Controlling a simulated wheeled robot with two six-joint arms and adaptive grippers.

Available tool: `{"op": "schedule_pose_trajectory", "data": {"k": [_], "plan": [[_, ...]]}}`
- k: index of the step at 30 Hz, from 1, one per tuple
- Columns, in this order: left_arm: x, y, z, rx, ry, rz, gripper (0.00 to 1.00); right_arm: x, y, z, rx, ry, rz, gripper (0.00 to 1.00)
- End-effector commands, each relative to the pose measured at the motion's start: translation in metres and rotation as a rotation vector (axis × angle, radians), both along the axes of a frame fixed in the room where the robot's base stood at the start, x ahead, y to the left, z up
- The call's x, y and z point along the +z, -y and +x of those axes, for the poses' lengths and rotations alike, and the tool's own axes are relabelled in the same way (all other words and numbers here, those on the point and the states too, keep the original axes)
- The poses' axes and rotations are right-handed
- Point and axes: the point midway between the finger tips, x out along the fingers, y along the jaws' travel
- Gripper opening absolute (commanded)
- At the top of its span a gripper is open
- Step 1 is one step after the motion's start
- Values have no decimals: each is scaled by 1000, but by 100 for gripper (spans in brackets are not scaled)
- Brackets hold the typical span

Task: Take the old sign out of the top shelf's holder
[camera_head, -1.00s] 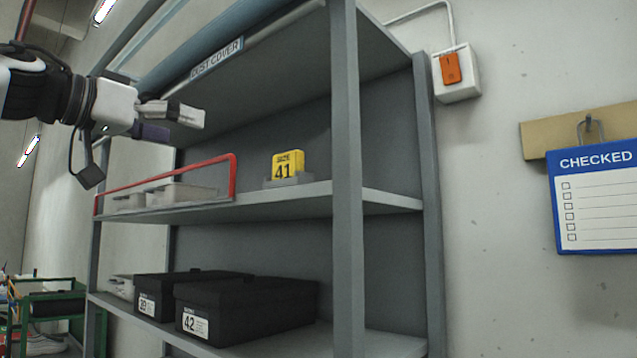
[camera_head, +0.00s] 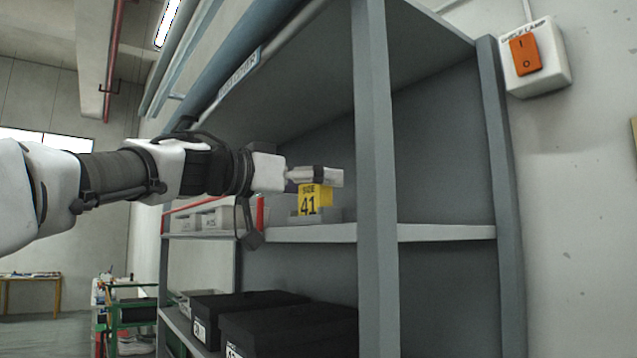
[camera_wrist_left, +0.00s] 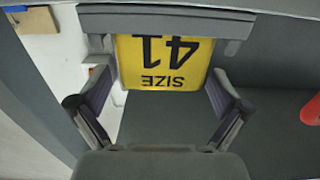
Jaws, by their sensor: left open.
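The old sign (camera_head: 309,202) is a yellow block marked SIZE 41. It stands upright in the grey holder (camera_head: 301,219) on the top shelf (camera_head: 310,234). In the left wrist view the sign (camera_wrist_left: 165,62) appears upside down, below the grey holder (camera_wrist_left: 165,20). My left gripper (camera_head: 325,177) is at the sign's top edge in the head view. In the left wrist view its two fingers (camera_wrist_left: 160,100) are apart, one towards each side of the sign. Whether they touch it is not clear. My right gripper is in neither view.
A grey rack post (camera_head: 375,180) stands right of the sign. A red-framed bar (camera_head: 260,212) and pale boxes (camera_head: 208,219) are left on the same shelf. Black shoe boxes (camera_head: 290,331) fill the shelf below. A switch box (camera_head: 552,82) with an orange rocker is on the wall.

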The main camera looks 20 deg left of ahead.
Motion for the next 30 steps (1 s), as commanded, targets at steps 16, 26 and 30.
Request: {"op": "schedule_pose_trajectory", "data": {"k": [16, 26, 30], "plan": [[-1, 2, 3, 2, 1, 0, 37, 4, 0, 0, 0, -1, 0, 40], [4, 3, 4, 1, 2, 0, 37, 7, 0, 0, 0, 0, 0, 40], [18, 3, 3, 0, 3, 1, 37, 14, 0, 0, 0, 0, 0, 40]]}}
